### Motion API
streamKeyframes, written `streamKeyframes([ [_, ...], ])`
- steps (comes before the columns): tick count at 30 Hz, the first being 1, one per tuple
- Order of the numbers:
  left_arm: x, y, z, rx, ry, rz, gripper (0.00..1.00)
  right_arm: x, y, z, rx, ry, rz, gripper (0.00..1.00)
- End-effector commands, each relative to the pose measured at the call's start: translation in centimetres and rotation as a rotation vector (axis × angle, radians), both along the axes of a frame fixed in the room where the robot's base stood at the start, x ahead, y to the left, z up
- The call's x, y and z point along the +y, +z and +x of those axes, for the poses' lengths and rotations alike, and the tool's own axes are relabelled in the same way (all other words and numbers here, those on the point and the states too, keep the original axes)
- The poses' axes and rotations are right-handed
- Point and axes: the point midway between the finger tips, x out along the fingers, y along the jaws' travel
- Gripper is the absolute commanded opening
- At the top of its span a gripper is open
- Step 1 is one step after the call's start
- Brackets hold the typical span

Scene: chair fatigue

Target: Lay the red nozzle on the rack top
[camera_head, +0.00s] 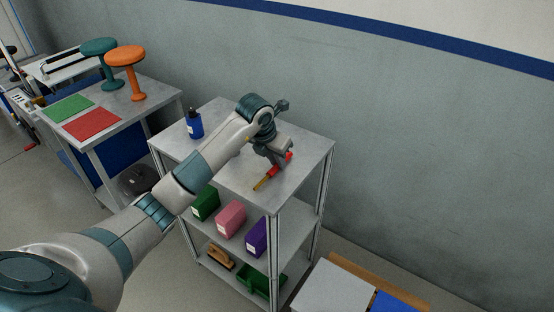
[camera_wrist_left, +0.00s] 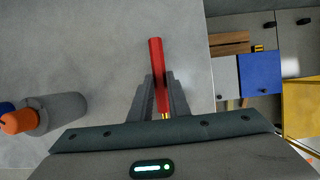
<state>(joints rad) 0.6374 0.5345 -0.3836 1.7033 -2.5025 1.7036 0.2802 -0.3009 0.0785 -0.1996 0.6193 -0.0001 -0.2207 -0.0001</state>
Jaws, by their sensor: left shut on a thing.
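The red nozzle (camera_head: 273,171) has a thin yellow tip pointing toward the front edge of the rack top (camera_head: 300,145). My left gripper (camera_head: 281,162) is over the rack top, shut on the nozzle. In the left wrist view the red nozzle (camera_wrist_left: 156,62) stands out between the two dark fingers of my left gripper (camera_wrist_left: 161,95). The grey rack top (camera_wrist_left: 90,60) lies beneath it there. Whether the nozzle touches the top, I cannot tell. My right gripper is not in view.
A blue bottle (camera_head: 194,124) stands at the rack top's left. A grey cylinder with an orange end (camera_wrist_left: 45,114) shows in the wrist view. Green (camera_head: 205,203), pink (camera_head: 231,219) and purple (camera_head: 257,237) boxes are on the shelf below. A stool-bearing table (camera_head: 130,115) is left.

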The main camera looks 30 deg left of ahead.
Motion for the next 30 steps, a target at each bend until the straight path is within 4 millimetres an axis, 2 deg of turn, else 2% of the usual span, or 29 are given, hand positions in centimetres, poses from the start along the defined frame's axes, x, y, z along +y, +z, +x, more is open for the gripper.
streamKeyframes([
  [2, 0.0, -0.2, 0.0, 0.0, 0.0, 0.0, 0.0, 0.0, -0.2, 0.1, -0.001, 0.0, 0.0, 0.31],
  [3, 0.0, -0.2, 0.0, 0.0, 0.0, 0.0, 0.23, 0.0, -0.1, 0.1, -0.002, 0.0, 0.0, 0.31],
  [5, 0.0, -0.1, 0.0, 0.0, 0.0, 0.0, 0.35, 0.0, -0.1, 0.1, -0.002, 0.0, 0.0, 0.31],
  [20, 0.0, 0.6, -0.2, -0.002, 0.0, 0.0, 0.35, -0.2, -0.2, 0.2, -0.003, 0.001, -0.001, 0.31],
  [26, 0.2, 2.8, -1.1, -0.004, 0.0, 0.002, 0.35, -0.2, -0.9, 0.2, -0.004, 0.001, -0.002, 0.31],
  [30, 0.3, 5.1, -2.0, -0.006, 0.0, 0.001, 0.35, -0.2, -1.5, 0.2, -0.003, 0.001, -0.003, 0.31],
])
